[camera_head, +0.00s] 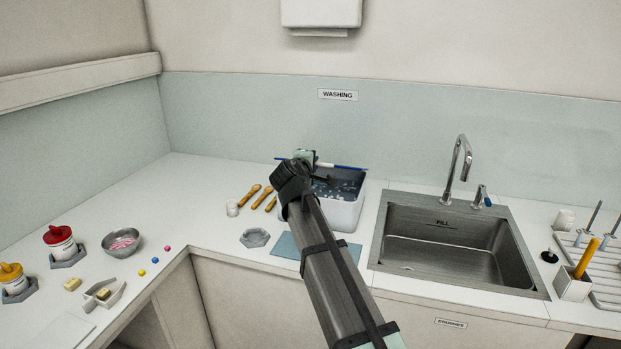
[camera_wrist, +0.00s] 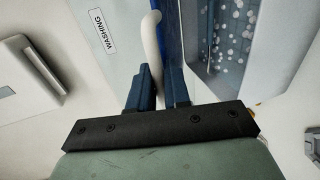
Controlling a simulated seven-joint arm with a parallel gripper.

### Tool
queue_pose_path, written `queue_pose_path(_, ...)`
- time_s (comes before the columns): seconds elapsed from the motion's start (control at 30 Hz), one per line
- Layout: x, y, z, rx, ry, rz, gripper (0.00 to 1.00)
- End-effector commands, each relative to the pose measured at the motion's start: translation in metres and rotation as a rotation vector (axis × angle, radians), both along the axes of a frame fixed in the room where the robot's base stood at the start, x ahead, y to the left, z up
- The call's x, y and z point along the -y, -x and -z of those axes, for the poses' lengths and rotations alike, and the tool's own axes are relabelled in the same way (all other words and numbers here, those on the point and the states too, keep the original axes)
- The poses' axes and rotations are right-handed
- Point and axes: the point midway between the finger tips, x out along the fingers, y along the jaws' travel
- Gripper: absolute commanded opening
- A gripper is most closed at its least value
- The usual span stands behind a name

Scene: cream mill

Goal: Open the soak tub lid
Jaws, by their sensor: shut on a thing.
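The white soak tub (camera_head: 343,214) stands on the counter left of the sink, its dark, bubbly water in open view. Its blue lid (camera_head: 345,167) shows as a thin strip along the tub's back edge, seen nearly edge-on, so it looks swung up. In the wrist view the lid (camera_wrist: 173,42) is a blue band between the pale handle and the tub's water (camera_wrist: 232,32). My gripper (camera_head: 305,158) is at the back of the tub. In the wrist view its blue fingers (camera_wrist: 159,82) are shut on the pale curved handle (camera_wrist: 151,42). My arm hides the tub's left part.
The sink (camera_head: 455,245) with its faucet (camera_head: 459,168) is right of the tub. Wooden-handled brushes (camera_head: 262,196), a grey hexagonal holder (camera_head: 255,238) and a blue mat (camera_head: 287,246) lie close by. The wall is behind the tub. Bowl and jars stand far left.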

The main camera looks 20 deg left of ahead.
Motion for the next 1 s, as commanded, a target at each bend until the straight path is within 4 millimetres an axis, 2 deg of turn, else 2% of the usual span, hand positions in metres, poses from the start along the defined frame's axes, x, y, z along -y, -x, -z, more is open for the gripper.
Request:
queue_pose_path(0.03,-0.002,-0.007,-0.010,-0.024,-0.003,0.001,0.00)
queue_pose_path(0.37,-0.003,-0.042,-0.062,-0.243,-0.001,0.001,0.00)
queue_pose_path(0.6,-0.003,-0.086,-0.103,-0.456,-0.001,0.002,0.00)
queue_pose_path(0.8,-0.003,-0.121,-0.127,-0.621,0.000,0.001,0.00)
queue_pose_path(1.0,-0.001,-0.148,-0.138,-0.740,0.001,0.001,0.00)
